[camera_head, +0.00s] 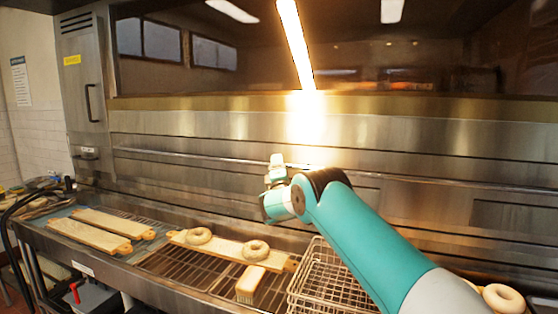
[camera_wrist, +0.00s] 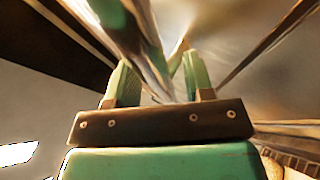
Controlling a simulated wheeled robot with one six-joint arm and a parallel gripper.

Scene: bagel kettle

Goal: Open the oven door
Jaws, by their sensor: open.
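The oven front is a wide steel panel (camera_head: 400,135) with a long horizontal handle bar (camera_head: 190,159) across it; no open gap shows along the front. My gripper (camera_head: 277,165) is at the bar in the head view, near mid-picture, with its fingers pointing up and partly over it. In the wrist view my gripper (camera_wrist: 158,65) has its two green fingers spread apart. A shiny metal bar (camera_wrist: 150,50) runs between or just beyond the fingers; I cannot tell whether it touches them.
Below the oven is a rack counter with bagel boards (camera_head: 225,246), bagels (camera_head: 255,249), a brush (camera_head: 250,283) and a wire basket (camera_head: 318,278). Two bare boards (camera_head: 90,235) lie at the left. A steel cabinet with a vertical handle (camera_head: 93,103) stands at the left.

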